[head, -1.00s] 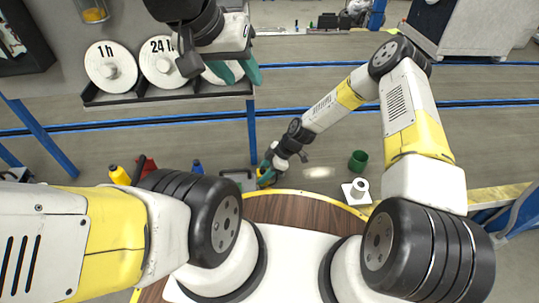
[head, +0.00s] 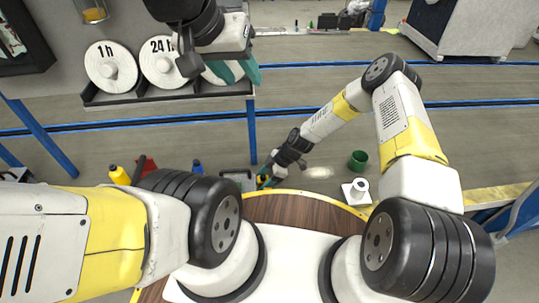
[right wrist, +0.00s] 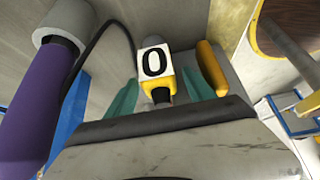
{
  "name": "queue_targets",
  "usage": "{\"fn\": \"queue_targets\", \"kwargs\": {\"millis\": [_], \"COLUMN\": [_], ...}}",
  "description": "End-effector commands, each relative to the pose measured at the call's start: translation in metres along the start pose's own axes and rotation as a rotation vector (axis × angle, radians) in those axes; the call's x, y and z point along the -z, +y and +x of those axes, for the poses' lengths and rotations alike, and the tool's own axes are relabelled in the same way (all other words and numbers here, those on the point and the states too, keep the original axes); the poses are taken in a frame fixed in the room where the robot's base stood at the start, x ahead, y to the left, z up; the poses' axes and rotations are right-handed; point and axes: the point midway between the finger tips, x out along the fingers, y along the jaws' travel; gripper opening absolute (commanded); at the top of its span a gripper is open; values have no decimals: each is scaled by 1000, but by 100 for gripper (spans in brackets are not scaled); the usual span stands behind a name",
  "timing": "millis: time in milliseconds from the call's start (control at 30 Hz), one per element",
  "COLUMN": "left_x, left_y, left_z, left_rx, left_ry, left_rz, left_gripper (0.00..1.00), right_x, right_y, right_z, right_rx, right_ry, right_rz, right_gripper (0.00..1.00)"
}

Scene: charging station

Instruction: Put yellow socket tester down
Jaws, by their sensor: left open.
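The yellow socket tester (right wrist: 156,72) shows in the right wrist view as a yellow and white block with a black 0 on its face. It sits between the teal fingers of my right gripper (right wrist: 158,80), which are on either side of it. In the head view my right gripper (head: 266,180) is low by the far edge of the brown round surface, and the tester is too small there to make out clearly. My left gripper (head: 236,72) is open and empty, in front of the shelf with the white discs; its fingers are teal.
White discs (head: 108,66) marked with hours stand on a dark shelf at upper left. A green cup (head: 358,160) and a white roll (head: 359,187) stand right of my right gripper. A yellow bottle (head: 119,175) is at left. The floor beyond has free room.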

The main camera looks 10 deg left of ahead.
Motion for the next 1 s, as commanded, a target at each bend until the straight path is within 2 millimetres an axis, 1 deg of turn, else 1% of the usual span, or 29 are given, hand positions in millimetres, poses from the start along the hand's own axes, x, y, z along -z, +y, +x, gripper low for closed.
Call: {"fn": "queue_targets", "kwargs": {"millis": [133,267,367,600,700,833,1000], "left_x": [0,0,0,0,0,0,0], "left_y": [0,0,0,0,0,0,0], "left_z": [0,0,0,0,0,0,0], "left_rx": [0,0,0,0,0,0,0], "left_ry": [0,0,0,0,0,0,0], "left_rz": [0,0,0,0,0,0,0], "left_gripper": [41,41,41,41,41,41,41], "right_x": [1,1,0,0,0,1,1], "right_y": [0,1,1,1,1,1,0], "right_z": [-2,-15,-34,-87,-103,-116,-122], "right_rx": [0,-2,-3,-4,-2,-2,1], "right_ry": [0,0,-1,-1,-1,0,0], "right_rz": [-1,0,0,0,1,0,1], "right_gripper": [62,62,62,62,62,62,62]}}
